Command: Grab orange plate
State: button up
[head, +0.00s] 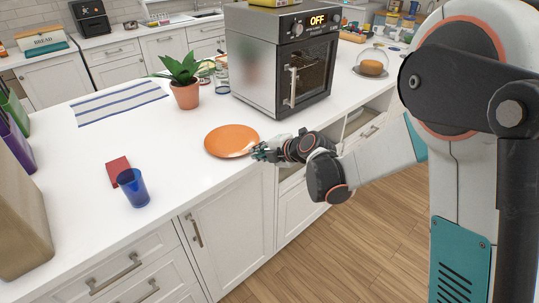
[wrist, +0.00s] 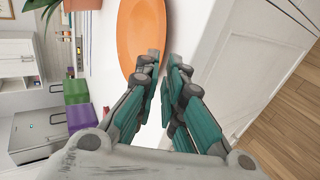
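The orange plate (head: 230,139) lies flat on the white counter near its front edge in the head view. It also shows at the top of the wrist view (wrist: 144,30), partly cut off by the frame. My gripper (head: 259,153) is at the plate's right front rim. In the wrist view its two teal fingers (wrist: 164,62) are apart with a narrow gap between the tips. The left finger overlaps the plate's rim in that view and the right finger is outside it. I cannot tell whether either finger touches the plate. The gap looks empty.
A black and steel oven (head: 281,60) stands behind the plate to the right. A potted plant (head: 186,94) is behind it to the left. A blue cup (head: 133,188) and a red napkin (head: 118,170) are at the left front. The counter between them is clear.

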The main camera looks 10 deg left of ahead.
aim_at(247, 152)
jog(key=b+x, duration=0.1)
jog(key=x, duration=0.4)
jog(key=shift+c, duration=0.4)
grip_shut()
jog(key=shift+s, duration=0.15)
